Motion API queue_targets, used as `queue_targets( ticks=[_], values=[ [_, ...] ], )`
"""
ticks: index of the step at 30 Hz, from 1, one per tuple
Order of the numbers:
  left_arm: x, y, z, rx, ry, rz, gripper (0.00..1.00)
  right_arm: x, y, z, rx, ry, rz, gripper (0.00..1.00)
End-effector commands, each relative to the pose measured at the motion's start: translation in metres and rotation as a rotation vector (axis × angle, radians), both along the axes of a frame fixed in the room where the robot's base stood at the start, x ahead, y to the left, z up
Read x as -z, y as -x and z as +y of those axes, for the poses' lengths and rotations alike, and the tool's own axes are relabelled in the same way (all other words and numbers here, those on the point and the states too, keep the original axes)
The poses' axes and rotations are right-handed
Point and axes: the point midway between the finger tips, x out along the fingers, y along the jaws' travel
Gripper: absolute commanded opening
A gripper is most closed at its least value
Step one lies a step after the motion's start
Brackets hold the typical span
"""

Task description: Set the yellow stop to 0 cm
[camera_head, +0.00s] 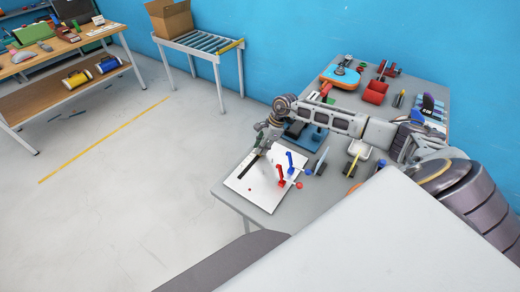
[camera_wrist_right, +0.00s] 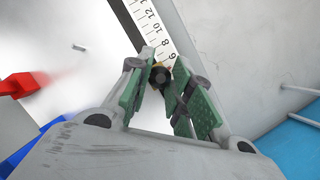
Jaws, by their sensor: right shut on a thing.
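The white board (camera_head: 262,204) lies on the grey table with a dark slot (camera_head: 247,168) along its left side. My right gripper (camera_head: 263,147) is over the far end of this slot. In the right wrist view its green-padded fingers (camera_wrist_right: 160,92) are shut on the yellow stop (camera_wrist_right: 158,66), of which a small yellow bit and a dark round knob show. The stop sits by a printed scale (camera_wrist_right: 154,28) with the numbers 12, 10, 8 and 6; it is near the 6 end. The fingers hide the scale beyond that. My left gripper is out of view.
Blue levers (camera_head: 290,161) and red levers (camera_head: 281,174) stand on the board, right of the slot. The floor (camera_head: 130,190) left of the table is clear.

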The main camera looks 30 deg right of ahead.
Motion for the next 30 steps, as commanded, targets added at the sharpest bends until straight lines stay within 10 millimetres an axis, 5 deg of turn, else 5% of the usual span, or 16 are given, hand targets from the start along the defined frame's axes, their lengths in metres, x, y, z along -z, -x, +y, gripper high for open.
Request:
queue_targets(
  ticks=[30],
  values=[
    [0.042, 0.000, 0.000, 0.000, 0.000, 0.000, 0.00, -0.001, -0.021, -0.050, 0.004, 0.000, -0.004, 0.00]
  ],
)
